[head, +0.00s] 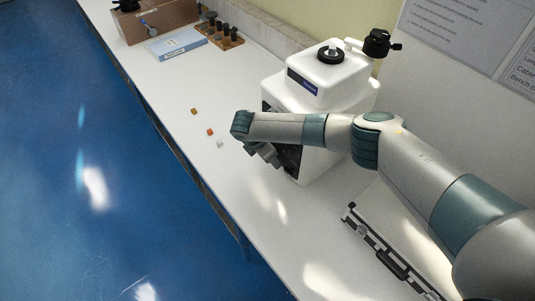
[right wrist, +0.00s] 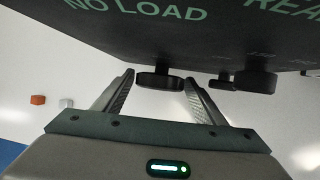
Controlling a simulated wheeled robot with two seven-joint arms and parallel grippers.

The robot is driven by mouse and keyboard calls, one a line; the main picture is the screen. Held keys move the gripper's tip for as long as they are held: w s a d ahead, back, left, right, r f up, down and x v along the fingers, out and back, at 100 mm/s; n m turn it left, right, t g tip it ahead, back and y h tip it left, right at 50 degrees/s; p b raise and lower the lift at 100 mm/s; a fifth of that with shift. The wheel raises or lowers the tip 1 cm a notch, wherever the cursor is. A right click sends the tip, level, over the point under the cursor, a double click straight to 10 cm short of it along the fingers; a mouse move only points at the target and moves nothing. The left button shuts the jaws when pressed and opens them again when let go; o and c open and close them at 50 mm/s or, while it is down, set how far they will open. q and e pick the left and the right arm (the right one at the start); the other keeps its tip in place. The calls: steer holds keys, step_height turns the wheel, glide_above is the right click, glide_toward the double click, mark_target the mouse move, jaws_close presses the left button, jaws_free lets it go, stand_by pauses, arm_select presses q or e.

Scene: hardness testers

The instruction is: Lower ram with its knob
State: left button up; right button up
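The white hardness tester (head: 306,95) stands on the bench, with its front partly hidden behind my right arm in the head view. My right gripper (head: 268,157) is at the tester's front. In the right wrist view, its two fingers (right wrist: 160,88) are apart. A round black knob (right wrist: 160,78) lies between or just beyond the fingertips, with no clear contact visible. The knob sits below a dark panel (right wrist: 130,30) lettered "NO LOAD". More black knobs (right wrist: 256,81) are to the right under the same panel. The ram cannot be made out. My left gripper is not in view.
Small orange and grey blocks (head: 210,132) lie on the bench (head: 175,100) left of the tester. A blue-and-white box (head: 178,43) and a wooden rack (head: 222,38) stand farther back. An open case (head: 385,245) lies at the near right.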

steer(key=c, duration=0.8)
